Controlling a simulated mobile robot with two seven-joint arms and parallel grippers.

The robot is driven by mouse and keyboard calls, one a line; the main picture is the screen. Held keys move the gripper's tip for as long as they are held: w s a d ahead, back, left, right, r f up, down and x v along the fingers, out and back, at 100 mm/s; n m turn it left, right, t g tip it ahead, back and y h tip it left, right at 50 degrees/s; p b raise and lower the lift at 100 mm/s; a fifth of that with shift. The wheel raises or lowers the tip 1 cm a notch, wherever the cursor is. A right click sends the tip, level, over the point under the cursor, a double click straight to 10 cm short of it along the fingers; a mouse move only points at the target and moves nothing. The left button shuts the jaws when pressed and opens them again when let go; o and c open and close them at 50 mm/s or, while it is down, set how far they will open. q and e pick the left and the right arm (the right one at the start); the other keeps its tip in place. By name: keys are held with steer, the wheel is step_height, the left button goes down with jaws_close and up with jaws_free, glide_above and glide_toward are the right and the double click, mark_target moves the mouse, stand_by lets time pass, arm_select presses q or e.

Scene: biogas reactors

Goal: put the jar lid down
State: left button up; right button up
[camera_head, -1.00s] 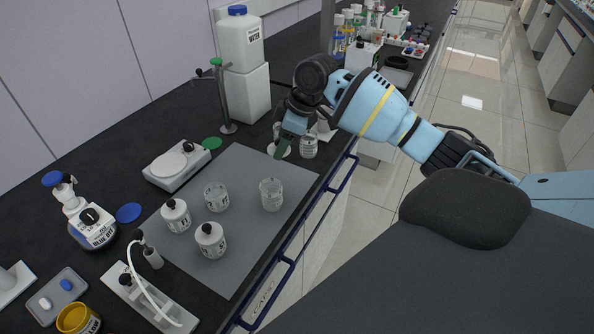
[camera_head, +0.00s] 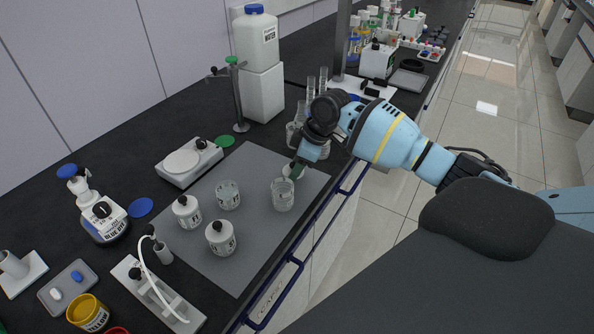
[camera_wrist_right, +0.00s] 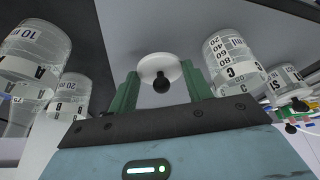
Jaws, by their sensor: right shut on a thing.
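My right gripper (camera_head: 299,170) is shut on the jar lid (camera_head: 289,171), a small white disc. In the right wrist view the lid (camera_wrist_right: 150,65) shows its black knob between the green fingers of the gripper (camera_wrist_right: 160,84). In the head view the lid is just behind the front-right open glass jar (camera_head: 283,196), over the far right part of the grey mat (camera_head: 262,245). I cannot tell how far the lid is above the mat. My left gripper is not in view.
A second open jar (camera_head: 228,196) and two knob-lidded jars (camera_head: 187,212) (camera_head: 221,239) stand on the mat. A white scale (camera_head: 189,160) and glassware (camera_head: 311,90) stand behind. The mat's front part is clear; a blue rail (camera_head: 297,262) runs along the bench edge.

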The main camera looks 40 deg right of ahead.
steer(key=shift+f, duration=1.15)
steer(key=shift+f, duration=0.15)
steer(key=o, duration=0.9)
steer(key=shift+o, duration=0.2)
steer(key=shift+r, duration=0.25)
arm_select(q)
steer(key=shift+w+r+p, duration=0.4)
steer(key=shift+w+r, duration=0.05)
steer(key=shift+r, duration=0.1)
arm_select(e)
steer(key=v, duration=1.1)
steer(key=shift+s+r, duration=0.15)
steer(key=shift+r, duration=0.2)
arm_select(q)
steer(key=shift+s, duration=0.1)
arm_select(e)
steer(key=shift+d, duration=0.1)
